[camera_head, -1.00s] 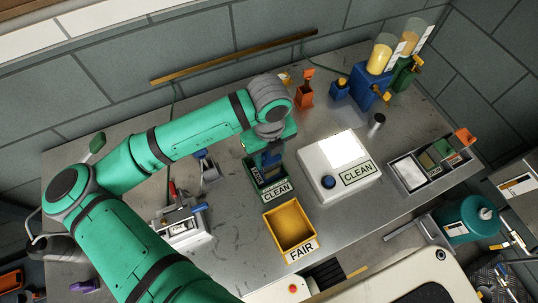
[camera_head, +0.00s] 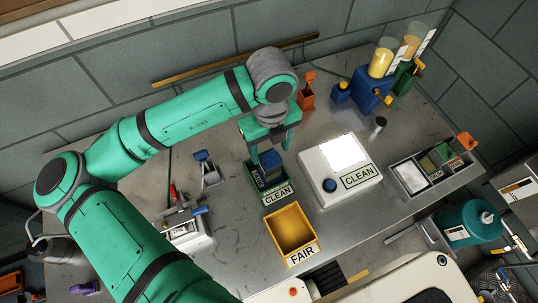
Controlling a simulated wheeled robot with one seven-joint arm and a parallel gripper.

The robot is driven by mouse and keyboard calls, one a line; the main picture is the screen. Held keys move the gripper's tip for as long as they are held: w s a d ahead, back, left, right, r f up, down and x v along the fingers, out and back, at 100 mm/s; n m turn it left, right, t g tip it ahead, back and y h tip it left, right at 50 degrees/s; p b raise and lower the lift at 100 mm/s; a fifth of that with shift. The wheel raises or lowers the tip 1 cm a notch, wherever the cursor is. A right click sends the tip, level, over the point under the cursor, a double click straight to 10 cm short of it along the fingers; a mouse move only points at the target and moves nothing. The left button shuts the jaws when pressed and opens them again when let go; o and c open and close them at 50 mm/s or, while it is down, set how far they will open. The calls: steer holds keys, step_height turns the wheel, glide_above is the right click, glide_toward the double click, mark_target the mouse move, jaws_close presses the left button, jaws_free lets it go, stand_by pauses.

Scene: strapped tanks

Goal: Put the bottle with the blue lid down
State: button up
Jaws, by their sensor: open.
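My gripper (camera_head: 270,150) is above the green bin (camera_head: 281,194) labelled CLEAN, near the middle of the bench. Its fingers are spread apart. A blue-topped item (camera_head: 269,158), which looks like the bottle with the blue lid, is in the back part of this bin, just below and between the fingers. It appears upright, but its lower part is hidden in the bin. I cannot tell whether a finger touches it.
A yellow bin (camera_head: 291,228) labelled FAIR stands in front. A white box (camera_head: 340,172) labelled CLEAN, with a blue round knob, stands to the right. Blue and green dispensers (camera_head: 371,85) stand at the back right. A divided tray (camera_head: 436,166) lies at the right edge.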

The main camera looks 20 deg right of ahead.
steer(key=shift+r, duration=2.8)
